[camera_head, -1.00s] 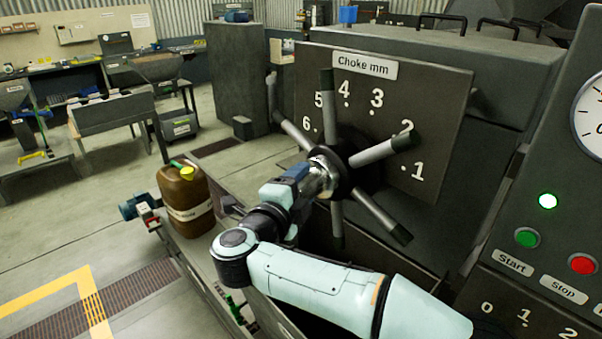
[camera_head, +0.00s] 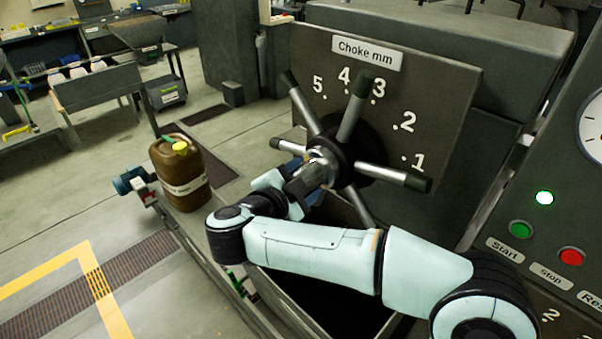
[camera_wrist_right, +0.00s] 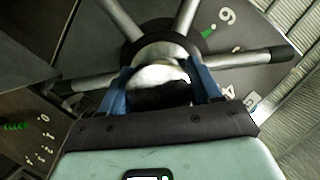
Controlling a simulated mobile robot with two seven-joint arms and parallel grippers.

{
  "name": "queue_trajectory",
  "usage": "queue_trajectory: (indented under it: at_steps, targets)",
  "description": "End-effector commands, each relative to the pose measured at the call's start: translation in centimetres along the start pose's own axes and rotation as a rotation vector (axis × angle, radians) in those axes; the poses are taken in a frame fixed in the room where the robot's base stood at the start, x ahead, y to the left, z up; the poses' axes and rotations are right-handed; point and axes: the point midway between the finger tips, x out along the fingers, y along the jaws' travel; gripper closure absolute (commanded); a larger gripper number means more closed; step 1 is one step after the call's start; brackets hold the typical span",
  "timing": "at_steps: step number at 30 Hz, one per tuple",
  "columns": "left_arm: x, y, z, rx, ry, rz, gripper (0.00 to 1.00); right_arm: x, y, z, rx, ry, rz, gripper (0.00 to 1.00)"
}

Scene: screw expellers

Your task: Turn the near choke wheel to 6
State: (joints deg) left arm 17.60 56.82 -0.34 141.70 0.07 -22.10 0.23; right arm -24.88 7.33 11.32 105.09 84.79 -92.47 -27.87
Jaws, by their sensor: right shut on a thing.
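The near choke wheel (camera_head: 348,153) has a dark hub and several grey spokes with black tips. It stands in front of a dark plate (camera_head: 440,88) labelled "Choke mm", with 5, 4, 3, 2 and 1 showing in the head view. The 6 is hidden there, but shows in the right wrist view beside a green mark (camera_wrist_right: 209,32). My right gripper (camera_head: 318,170) is at the wheel's centre, its blue fingers shut on the pale metal hub, also seen in the right wrist view (camera_wrist_right: 160,78). My left gripper is not in view.
A control panel with a green button (camera_head: 521,229) and a red button (camera_head: 571,257) stands at the right. A brown jug (camera_head: 180,178) with a yellow cap stands left of the wheel. Open floor lies further left.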

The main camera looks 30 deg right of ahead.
Motion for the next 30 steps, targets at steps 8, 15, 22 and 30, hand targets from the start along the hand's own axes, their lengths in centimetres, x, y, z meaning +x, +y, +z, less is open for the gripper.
queue_trajectory:
  at_steps: [8, 15, 22, 30]
  targets:
    - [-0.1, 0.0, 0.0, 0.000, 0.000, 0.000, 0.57, 0.0, 0.2, 0.1, -0.015, -0.001, 0.005, 0.92]
    - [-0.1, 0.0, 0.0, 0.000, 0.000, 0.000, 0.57, 0.0, 0.2, 0.1, -0.014, -0.001, 0.006, 0.18]
    - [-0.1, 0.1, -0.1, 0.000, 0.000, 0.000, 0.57, 0.0, 0.1, 0.0, -0.011, -0.001, 0.004, 0.16]
    - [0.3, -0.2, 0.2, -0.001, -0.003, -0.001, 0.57, -2.0, 0.1, 0.1, -0.010, -0.004, 0.001, 0.16]
